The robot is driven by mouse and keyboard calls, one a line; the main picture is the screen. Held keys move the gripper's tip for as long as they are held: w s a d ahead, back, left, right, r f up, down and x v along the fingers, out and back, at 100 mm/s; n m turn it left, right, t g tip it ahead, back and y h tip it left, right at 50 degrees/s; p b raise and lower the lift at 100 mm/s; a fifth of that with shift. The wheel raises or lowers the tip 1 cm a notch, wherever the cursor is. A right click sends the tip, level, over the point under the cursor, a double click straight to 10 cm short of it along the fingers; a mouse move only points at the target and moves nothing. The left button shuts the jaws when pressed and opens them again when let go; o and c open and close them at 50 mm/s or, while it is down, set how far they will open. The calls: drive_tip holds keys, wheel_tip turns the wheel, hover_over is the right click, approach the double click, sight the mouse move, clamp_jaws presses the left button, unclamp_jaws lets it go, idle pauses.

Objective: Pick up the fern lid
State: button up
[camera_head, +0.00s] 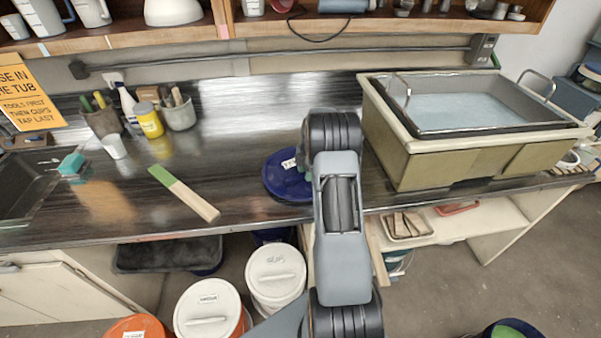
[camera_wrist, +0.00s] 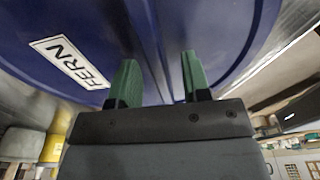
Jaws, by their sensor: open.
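The fern lid (camera_head: 280,183) is a round dark blue disc lying on the dark counter, partly hidden by my arm in the head view. In the wrist view the lid (camera_wrist: 225,30) fills the upper part, with a white label reading FERN left of my fingers. A raised blue ridge, seemingly its handle, crosses the lid's middle. My gripper (camera_wrist: 158,72) is open, its two green fingers on either side of this ridge. I cannot tell whether they touch it. My arm hides most of the gripper in the head view.
A large tub of pale liquid (camera_head: 465,145) stands right of the lid. A green and beige stick (camera_head: 184,193) lies to the left, with clear counter between. Lidded white buckets (camera_head: 276,277) stand on the floor below. A bucket holding green (camera_head: 512,330) is at bottom right.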

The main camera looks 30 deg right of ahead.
drive_tip(key=shift+f, duration=0.2)
clamp_jaws()
idle(0.3)
drive_tip(key=shift+r, duration=0.1)
